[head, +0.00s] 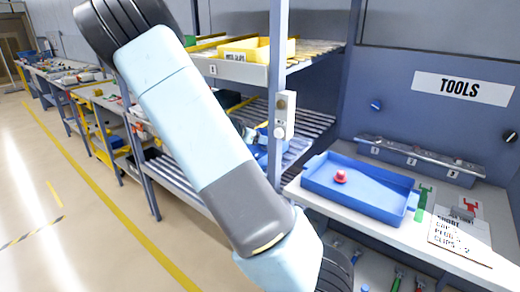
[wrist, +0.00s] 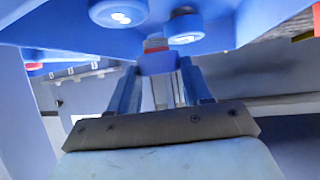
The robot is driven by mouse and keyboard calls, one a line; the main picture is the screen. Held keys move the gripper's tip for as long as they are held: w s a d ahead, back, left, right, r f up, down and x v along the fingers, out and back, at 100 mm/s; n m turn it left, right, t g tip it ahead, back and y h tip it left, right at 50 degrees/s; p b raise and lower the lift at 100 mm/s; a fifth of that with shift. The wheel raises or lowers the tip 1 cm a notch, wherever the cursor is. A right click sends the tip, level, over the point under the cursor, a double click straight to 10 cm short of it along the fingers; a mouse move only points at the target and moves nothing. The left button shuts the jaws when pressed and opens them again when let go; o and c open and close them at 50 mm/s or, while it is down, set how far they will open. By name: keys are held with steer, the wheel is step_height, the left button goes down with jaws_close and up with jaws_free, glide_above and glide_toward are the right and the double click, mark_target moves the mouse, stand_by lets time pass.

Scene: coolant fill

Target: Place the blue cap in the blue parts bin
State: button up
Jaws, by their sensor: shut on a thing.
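In the wrist view, my gripper (wrist: 160,84) is shut on the blue cap (wrist: 157,63), which sits between the two blue fingers. A grey neck with a red ring (wrist: 154,46) shows directly beyond the cap; I cannot tell whether the cap is still joined to it. My gripper and the cap do not show in the head view. A shallow blue tray (head: 333,193), which looks like the blue parts bin, stands on the bench at the right, with a small red piece (head: 341,177) inside.
Two round blue caps with white marks (wrist: 118,12) (wrist: 187,27) are close beside the held cap on a blue surface. A printed card (head: 460,237) lies right of the tray. A shelf with a yellow bin (head: 245,50) and a metal post (head: 279,70) stand behind my arm.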

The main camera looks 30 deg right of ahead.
steer(key=shift+f, duration=2.05)
steer(key=o, duration=0.7)
